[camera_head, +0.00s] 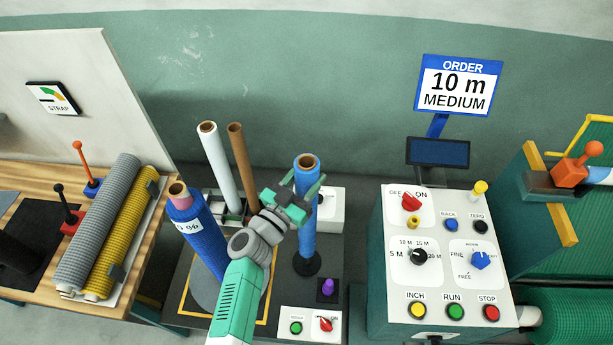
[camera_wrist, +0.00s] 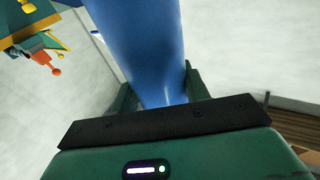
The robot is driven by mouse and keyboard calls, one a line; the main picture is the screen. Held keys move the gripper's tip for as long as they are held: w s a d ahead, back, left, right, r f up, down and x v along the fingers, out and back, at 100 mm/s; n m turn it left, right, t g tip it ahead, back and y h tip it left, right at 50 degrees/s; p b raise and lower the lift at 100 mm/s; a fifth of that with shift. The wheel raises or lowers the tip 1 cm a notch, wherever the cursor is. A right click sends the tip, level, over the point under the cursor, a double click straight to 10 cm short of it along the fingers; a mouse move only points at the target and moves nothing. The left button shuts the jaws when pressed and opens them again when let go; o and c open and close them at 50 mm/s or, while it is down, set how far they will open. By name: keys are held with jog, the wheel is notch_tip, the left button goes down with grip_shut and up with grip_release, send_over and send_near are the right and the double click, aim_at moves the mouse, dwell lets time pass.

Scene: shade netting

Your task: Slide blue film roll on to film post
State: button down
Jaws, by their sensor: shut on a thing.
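The blue film roll (camera_head: 308,236) is a slim upright tube with a brown core showing at its top. My gripper (camera_head: 297,194) is shut on its upper part from the left. In the wrist view the blue film roll (camera_wrist: 147,45) runs up between the two fingers of my gripper (camera_wrist: 160,92). The roll's lower end is at a round black base (camera_head: 306,264), taken to be the film post's foot. The post itself is hidden, and I cannot tell whether the roll rests on the base or hangs just above it.
A thicker blue roll (camera_head: 187,222) stands left of my arm. A white tube (camera_head: 216,160) and a brown tube (camera_head: 243,160) stand behind. A white box (camera_head: 330,209) is right of the film roll. A purple knob (camera_head: 328,287) and a control panel (camera_head: 447,250) are nearby.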

jog(key=shift+f+b, duration=0.6)
jog(key=shift+f, duration=0.45)
dwell(1.1)
jog(key=shift+f, duration=0.35)
jog(key=shift+f+b, duration=2.4)
jog(key=shift+f, duration=0.2)
dwell(0.6)
jog(key=shift+f, duration=0.35)
jog(key=shift+f+b, duration=0.6)
jog(key=shift+b, duration=0.05)
dwell(0.3)
jog(key=c, duration=0.6)
grip_release()
jog(key=shift+c, duration=0.2)
jog(key=shift+f, duration=0.15)
